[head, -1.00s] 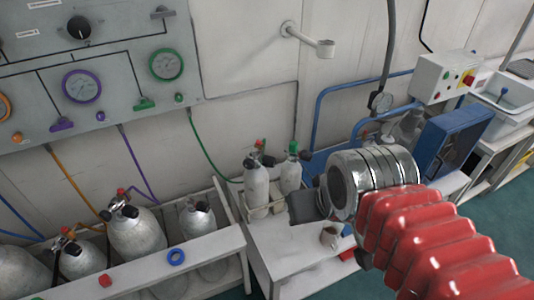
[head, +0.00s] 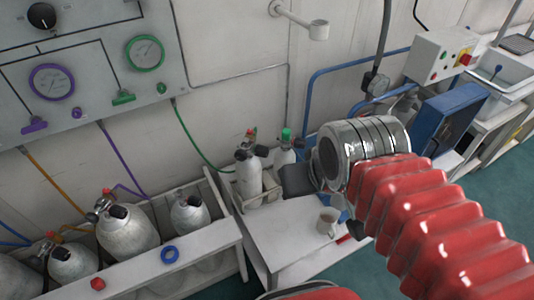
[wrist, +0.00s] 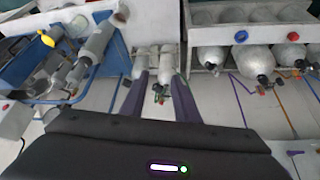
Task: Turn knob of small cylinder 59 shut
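Two small grey cylinders stand upright side by side at the back of a white bench: the left one (head: 248,176) has a red and green valve top with black knobs, and the right one (head: 281,166) has a green top. No number is legible, so I cannot tell which is 59. Both also show in the wrist view, the one at left (wrist: 146,62) and the one at right (wrist: 167,60). My gripper (wrist: 159,84) is open and empty, its two dark fingers apart, with the cylinders' valves seen between them. In the head view its fingertips are hard to make out.
Larger cylinders (head: 127,232) stand in a white rack (head: 190,252) at left. A mug (head: 326,221) stands on the white bench (head: 290,236). A blue box (head: 447,118) is at right. A gauge panel (head: 80,60) and a pipe bracket (head: 300,20) are on the wall.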

